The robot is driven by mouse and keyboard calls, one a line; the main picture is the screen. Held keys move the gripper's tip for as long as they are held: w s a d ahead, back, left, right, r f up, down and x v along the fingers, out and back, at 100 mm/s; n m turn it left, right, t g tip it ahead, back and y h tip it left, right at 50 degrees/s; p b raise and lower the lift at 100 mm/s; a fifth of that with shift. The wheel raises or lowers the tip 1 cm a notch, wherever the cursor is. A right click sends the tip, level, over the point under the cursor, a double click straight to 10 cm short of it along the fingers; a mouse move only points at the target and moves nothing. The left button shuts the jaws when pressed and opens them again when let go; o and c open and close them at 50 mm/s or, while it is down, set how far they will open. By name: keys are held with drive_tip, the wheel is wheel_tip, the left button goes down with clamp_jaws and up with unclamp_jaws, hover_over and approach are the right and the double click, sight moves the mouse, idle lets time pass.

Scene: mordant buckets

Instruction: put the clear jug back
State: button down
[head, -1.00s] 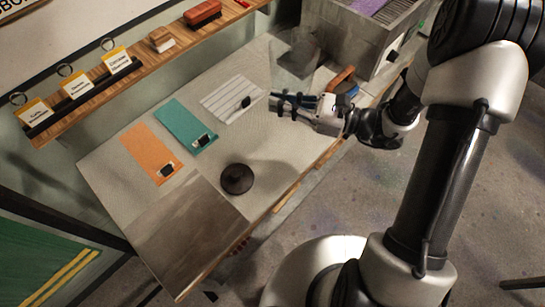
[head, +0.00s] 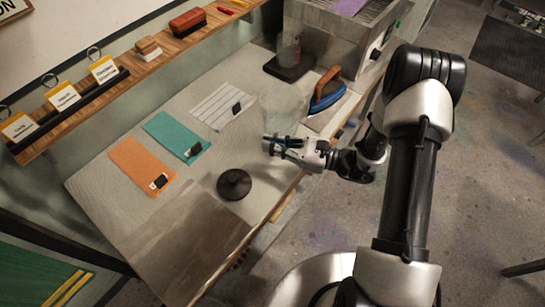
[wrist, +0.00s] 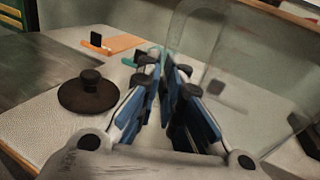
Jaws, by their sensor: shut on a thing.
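The clear jug (head: 284,103) is see-through and faint, above the right part of the table in the head view. It fills the upper right of the wrist view (wrist: 222,65). My gripper (head: 272,147) is shut on it, with the jug's body beyond the fingers. In the wrist view the fingertips (wrist: 172,72) are close together at the jug's left edge. The gripped part is hard to see. I cannot tell whether the jug's bottom touches the table.
A dark round knobbed lid (head: 234,184) lies on the table. Orange (head: 139,164), teal (head: 174,134) and striped (head: 219,102) cloths lie behind. A blue iron (head: 327,92) stands right, near a metal unit (head: 345,35). Another clear vessel (head: 289,48) is on a dark pad (head: 288,69).

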drive_tip(key=shift+f+b, duration=0.7)
drive_tip(key=shift+f, duration=1.95)
drive_tip(key=shift+f, duration=0.1)
drive_tip(key=c, duration=2.2)
unclamp_jaws()
drive_tip(key=shift+f, duration=0.1)
drive_tip(key=shift+c, duration=0.2)
drive_tip(key=o, duration=0.5)
